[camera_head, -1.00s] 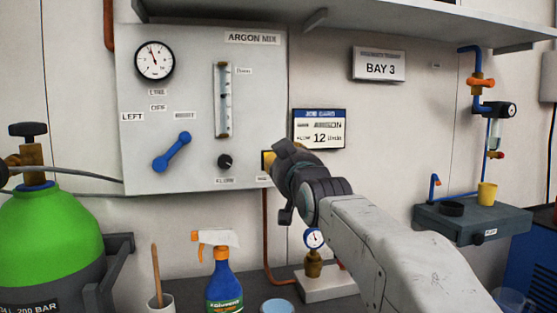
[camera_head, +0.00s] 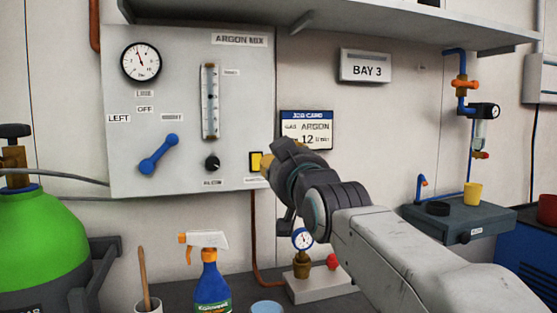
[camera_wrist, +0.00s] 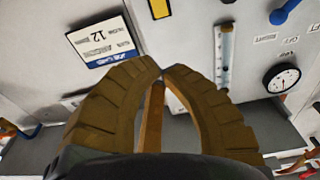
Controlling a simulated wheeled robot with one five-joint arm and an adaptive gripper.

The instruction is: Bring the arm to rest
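My arm reaches up from the lower right in the head view. My gripper (camera_head: 270,165) is in front of the right edge of the argon panel (camera_head: 122,95), beside a yellow switch (camera_head: 255,161) in a dark frame. In the wrist view, my two brown fingers (camera_wrist: 160,70) meet at their tips with nothing visible held. The yellow switch also shows in the wrist view (camera_wrist: 159,8), beyond the fingertips and apart from them in the picture. The blue lever (camera_head: 158,154) on the panel is tilted, its upper end to the right.
A shelf (camera_head: 350,22) overhangs the wall. Below are a spray bottle (camera_head: 210,285), a cup with a stick (camera_head: 148,306), a small gauge on a block (camera_head: 320,287) and a green cylinder (camera_head: 40,240). A grey ledge (camera_head: 490,222) with a yellow cup (camera_head: 473,193) is at right.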

